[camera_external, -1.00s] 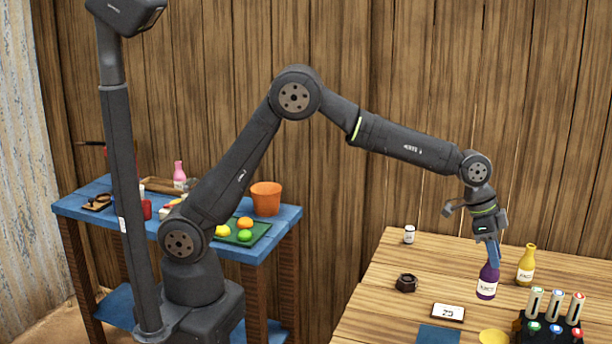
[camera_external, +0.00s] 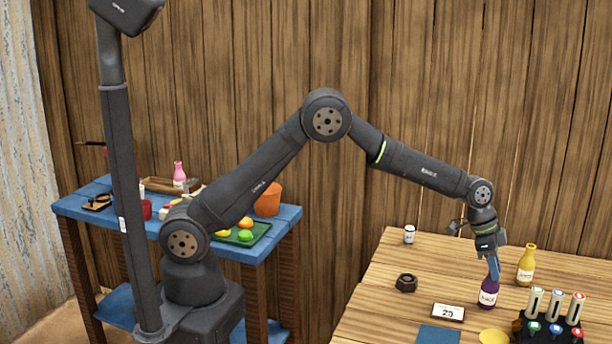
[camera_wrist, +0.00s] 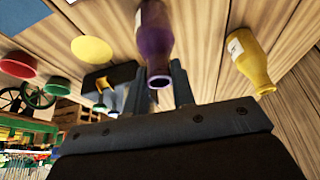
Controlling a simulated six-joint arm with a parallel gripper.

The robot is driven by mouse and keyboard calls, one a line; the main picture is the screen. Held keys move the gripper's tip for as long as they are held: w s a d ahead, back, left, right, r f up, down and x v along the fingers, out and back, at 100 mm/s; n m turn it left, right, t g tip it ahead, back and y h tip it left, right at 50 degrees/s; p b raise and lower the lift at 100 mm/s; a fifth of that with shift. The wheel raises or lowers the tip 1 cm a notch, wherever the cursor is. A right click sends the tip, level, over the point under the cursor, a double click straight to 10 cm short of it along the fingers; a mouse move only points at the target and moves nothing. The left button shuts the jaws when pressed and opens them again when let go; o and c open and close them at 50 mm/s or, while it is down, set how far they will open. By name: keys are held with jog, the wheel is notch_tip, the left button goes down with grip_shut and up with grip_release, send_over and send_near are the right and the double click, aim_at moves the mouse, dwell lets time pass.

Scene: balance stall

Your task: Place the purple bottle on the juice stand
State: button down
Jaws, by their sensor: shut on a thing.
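The purple bottle (camera_external: 489,294) has a white label and is upright, low over or on the wooden table; I cannot tell whether its base touches. My gripper (camera_external: 493,268) points down from above and is shut on the bottle's neck. In the wrist view the purple bottle (camera_wrist: 155,38) is between the fingers of my gripper (camera_wrist: 160,85), its mouth towards the camera. No stand under the bottle can be made out, and I cannot tell which thing is the juice stand.
A yellow bottle (camera_external: 526,267) stands close on the right. A black rack with marker-like tubes (camera_external: 555,307), a yellow disc (camera_external: 494,337), a blue mat (camera_external: 438,335), a small display (camera_external: 448,312) and a dark nut-shaped piece (camera_external: 406,283) are nearby. A white jar (camera_external: 409,234) stands at the back.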

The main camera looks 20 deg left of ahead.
jog(key=c, duration=1.2)
grip_release()
jog(key=shift+f, duration=0.1)
jog(key=v, duration=1.6)
jog(key=shift+w+r, duration=0.25)
jog(key=shift+o, duration=0.4)
jog(key=shift+a+r, duration=0.1)
jog(key=shift+r, duration=0.3)
